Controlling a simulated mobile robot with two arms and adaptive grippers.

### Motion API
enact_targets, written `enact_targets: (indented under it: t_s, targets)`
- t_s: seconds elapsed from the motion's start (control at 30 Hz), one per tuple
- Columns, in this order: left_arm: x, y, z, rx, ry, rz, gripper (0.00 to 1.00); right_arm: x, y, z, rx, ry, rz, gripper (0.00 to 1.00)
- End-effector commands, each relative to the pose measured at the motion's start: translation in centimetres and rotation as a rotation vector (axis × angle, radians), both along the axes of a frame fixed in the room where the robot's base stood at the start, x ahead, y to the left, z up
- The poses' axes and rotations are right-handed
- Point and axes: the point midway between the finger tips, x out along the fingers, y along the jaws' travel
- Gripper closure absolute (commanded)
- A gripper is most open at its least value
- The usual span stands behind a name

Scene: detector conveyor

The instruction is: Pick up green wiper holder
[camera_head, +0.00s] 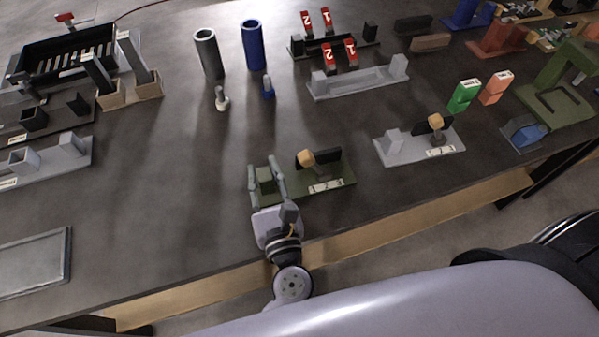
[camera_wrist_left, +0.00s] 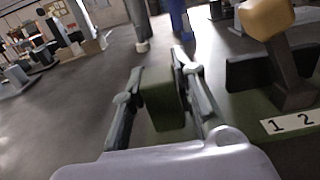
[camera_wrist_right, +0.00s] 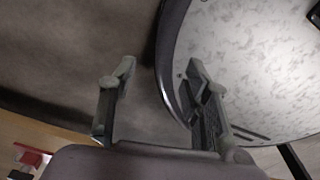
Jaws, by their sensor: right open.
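The green wiper holder (camera_head: 335,179) is a flat base near the table's front edge, with a green block at its left end, a black block, a tan-topped post and a white number label. My left gripper (camera_head: 264,178) is at its left end, with one finger on each side of the green block. In the left wrist view the green block (camera_wrist_left: 165,105) fills the space between the fingers, which appear closed against it. The holder appears to rest on the table. My right gripper (camera_wrist_right: 160,66) is open and empty.
A similar grey holder (camera_head: 394,149) stands to the right, with green (camera_head: 464,94) and orange (camera_head: 495,88) blocks beyond. Grey (camera_head: 208,54) and blue (camera_head: 253,46) tubes stand behind. A grey tray (camera_head: 34,264) lies at the left front. The table between is clear.

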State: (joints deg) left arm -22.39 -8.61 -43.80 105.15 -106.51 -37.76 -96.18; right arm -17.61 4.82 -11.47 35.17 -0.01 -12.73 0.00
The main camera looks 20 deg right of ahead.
Motion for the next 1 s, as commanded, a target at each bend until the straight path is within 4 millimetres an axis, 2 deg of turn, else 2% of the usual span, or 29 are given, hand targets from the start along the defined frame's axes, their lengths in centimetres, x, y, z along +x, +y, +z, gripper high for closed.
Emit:
enact_targets:
  t_s: [0.13, 0.33, 0.67, 1.0]
  targets:
    - [0.0, 0.0, 0.0, 0.000, 0.000, 0.000, 0.86, 1.7, 0.1, 0.1, 0.003, -0.026, 0.000, 0.56]
    - [0.0, 0.0, 0.0, 0.001, 0.000, 0.000, 1.00, 1.9, 0.2, 0.1, 0.003, -0.029, 0.000, 0.56]
    - [0.0, 0.0, 0.0, 0.001, 0.000, 0.000, 1.00, 0.8, 0.6, 0.1, 0.007, -0.013, -0.002, 0.56]
    - [0.1, 0.0, 0.2, -0.002, -0.004, 0.001, 1.00, 0.7, 0.8, 0.1, 0.010, -0.012, -0.003, 0.56]
